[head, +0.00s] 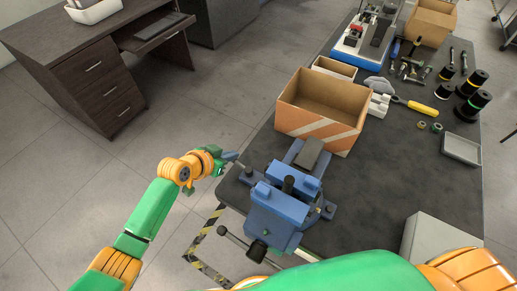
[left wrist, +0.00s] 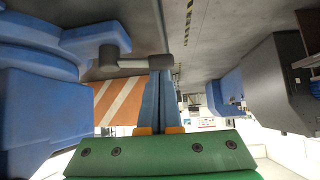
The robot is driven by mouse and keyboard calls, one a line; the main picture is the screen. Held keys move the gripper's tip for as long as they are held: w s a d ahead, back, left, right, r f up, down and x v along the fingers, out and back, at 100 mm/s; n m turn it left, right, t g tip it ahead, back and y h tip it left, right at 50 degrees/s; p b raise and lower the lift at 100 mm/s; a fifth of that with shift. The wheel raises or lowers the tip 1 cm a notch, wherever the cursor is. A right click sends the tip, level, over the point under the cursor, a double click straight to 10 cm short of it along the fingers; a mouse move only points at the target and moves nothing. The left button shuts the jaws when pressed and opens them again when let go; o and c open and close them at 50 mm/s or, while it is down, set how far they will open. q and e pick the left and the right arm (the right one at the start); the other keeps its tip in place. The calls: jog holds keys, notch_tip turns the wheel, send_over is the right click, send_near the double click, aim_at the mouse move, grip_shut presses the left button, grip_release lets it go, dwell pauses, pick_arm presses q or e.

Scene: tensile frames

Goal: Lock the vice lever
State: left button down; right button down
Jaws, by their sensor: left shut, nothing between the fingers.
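The blue vice (head: 275,212) stands at the near left edge of the dark table. My left gripper (head: 232,156) is just left of the vice, its fingers shut and empty. In the left wrist view, the vice (left wrist: 45,110) fills the left side. A small lever (left wrist: 145,63) sticks out from it, with a pale rod and a dark grip. The tips of my left gripper (left wrist: 161,74) are right at the lever's grip; I cannot tell whether they touch. My right gripper is out of the head view.
An open cardboard box (head: 322,105) with orange and white stripes stands behind the vice. A grey block (head: 432,240) is at the near right. Tools, spools and a grey tray (head: 461,149) lie on the table's right side. A dark desk (head: 95,70) stands far left.

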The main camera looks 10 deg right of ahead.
pick_arm(q)
jog(key=shift+s+a, duration=0.1)
dwell(0.4)
jog(key=v, duration=0.7)
jog(key=shift+p, duration=0.45)
jog(key=s+a+f+n+g+y, duration=0.1)
jog(key=s+a+f+n+y, duration=0.4)
jog(key=f, duration=0.6)
jog(key=s+a+f+n, duration=0.1)
jog(key=s+a+f, duration=0.4)
jog(key=f, duration=0.6)
jog(key=s+a+f+g, duration=0.1)
jog(key=s+f, duration=0.2)
jog(key=s, duration=0.5)
jog(key=s+a+f+g+y, duration=0.1)
jog(key=s+f, duration=0.3)
jog(key=s, duration=0.4)
jog(key=s+a+f+n+g+y, duration=0.1)
jog(key=s+a+f+g, duration=0.1)
jog(key=s, duration=0.6)
notch_tip(320, 180, down, 2)
jog(key=shift+s+a+f+g, duration=0.1)
jog(key=shift+s+a+g, duration=0.25)
jog(key=shift+a, duration=0.35)
